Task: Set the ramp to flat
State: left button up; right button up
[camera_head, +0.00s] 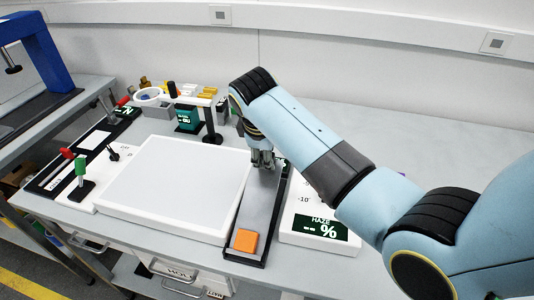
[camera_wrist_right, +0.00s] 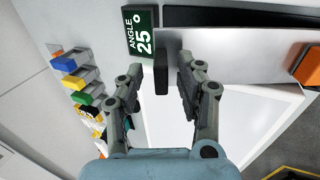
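The ramp is a long grey plate (camera_head: 260,205) in a black frame, right of the white light panel; it also shows as a silver plate (camera_wrist_right: 235,48) in the right wrist view. An orange block (camera_head: 245,240) sits at its near end and shows at the right edge of the wrist view (camera_wrist_right: 312,66). A green display (camera_wrist_right: 141,33) reads "ANGLE 25°". A black tab (camera_wrist_right: 162,68) stands at the ramp's far end. My right gripper (camera_head: 262,161) is open, its fingers on either side of the tab with visible gaps. My left gripper is not in view.
The white light panel (camera_head: 175,188) lies left of the ramp. Small coloured parts (camera_head: 190,90) stand behind. The bench's back right is clear.

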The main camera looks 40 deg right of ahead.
jog(key=shift+d+f, duration=0.15)
jog(key=shift+f, duration=0.35)
grip_shut()
